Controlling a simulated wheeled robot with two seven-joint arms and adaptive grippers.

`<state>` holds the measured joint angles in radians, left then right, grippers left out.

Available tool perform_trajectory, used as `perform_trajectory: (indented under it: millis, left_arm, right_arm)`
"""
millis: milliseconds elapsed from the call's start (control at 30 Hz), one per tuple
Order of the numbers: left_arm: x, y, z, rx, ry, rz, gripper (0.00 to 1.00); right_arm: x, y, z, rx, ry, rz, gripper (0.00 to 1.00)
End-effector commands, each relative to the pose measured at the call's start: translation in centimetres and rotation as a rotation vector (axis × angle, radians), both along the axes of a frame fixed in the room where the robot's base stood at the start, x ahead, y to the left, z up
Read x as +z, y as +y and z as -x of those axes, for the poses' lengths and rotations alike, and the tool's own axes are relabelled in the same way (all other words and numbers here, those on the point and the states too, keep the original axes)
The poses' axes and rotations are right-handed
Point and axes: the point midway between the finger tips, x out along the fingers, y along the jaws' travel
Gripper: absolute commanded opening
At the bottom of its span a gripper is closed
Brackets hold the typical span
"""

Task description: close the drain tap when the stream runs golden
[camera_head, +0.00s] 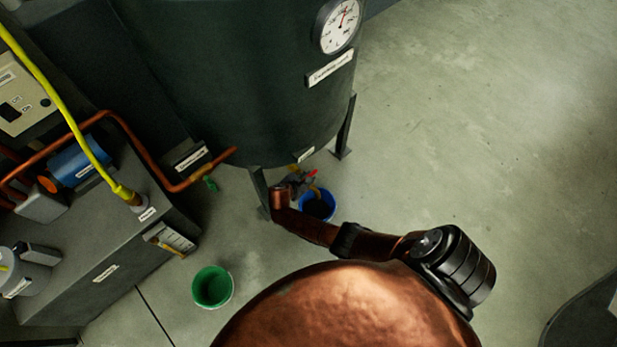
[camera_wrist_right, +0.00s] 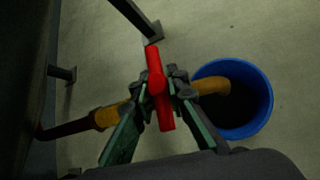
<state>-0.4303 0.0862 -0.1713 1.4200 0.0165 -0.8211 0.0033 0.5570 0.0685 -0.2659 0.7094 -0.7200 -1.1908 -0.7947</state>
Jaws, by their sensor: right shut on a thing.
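The drain tap's red handle (camera_wrist_right: 155,68) lies crosswise to its brass pipe (camera_wrist_right: 106,117) in the right wrist view. My right gripper (camera_wrist_right: 160,88) is shut on this handle, one finger on each side. In the head view the gripper (camera_head: 298,181) is small beside the tap under the tank (camera_head: 240,80). A yellow-brown piece (camera_wrist_right: 212,86) reaches from the tap over the blue bucket (camera_wrist_right: 262,112); I cannot tell whether it is spout or stream. The bucket, also in the head view (camera_head: 331,207), looks dark inside. My left gripper is not in view.
A green bucket (camera_head: 212,287) stands on the floor at the lower left. A grey machine base (camera_head: 125,255) with a yellow cable (camera_head: 60,100) and copper pipe (camera_head: 150,163) fills the left. A dial gauge (camera_head: 340,26) sits on the tank. The floor at right is mostly clear.

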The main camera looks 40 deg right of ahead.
Motion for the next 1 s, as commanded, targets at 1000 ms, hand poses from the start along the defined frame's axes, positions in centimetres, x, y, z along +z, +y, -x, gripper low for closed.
perform_trajectory:
  millis: [1000]
  left_arm:
    - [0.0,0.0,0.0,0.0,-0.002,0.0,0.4]
  right_arm:
    - [3.2,3.5,1.0,0.002,-0.005,-0.006,0.3]
